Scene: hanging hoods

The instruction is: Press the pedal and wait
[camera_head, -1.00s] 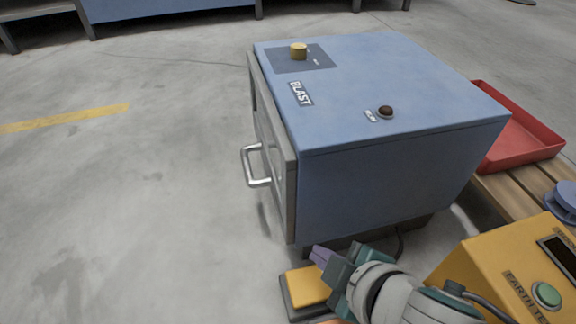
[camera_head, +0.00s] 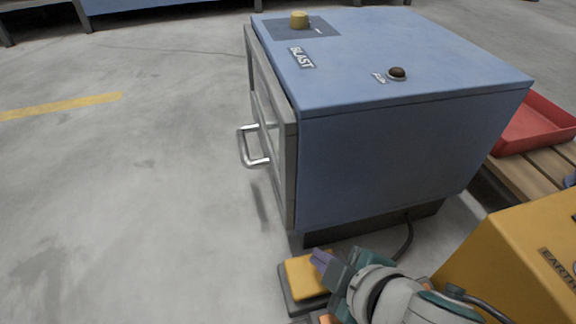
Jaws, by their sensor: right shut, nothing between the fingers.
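The yellow pedal (camera_head: 305,277) sits in a dark base on the floor, in front of the blue blast cabinet (camera_head: 395,160). My right gripper (camera_head: 318,260) is shut and empty, with its purple fingertips over the right part of the pedal. I cannot tell whether the fingertips touch the pedal or whether it is pushed down. The cabinet's door with a metal handle (camera_head: 252,148) looks shut. A dark round lamp or button (camera_head: 397,73) on the top is unlit. My left gripper is out of view.
A yellow knob (camera_head: 299,19) stands on the cabinet's top. A yellow box (camera_head: 525,250) is close to my right arm. A red tray (camera_head: 535,128) rests on wooden slats (camera_head: 540,172) at the right. The floor at the left is clear.

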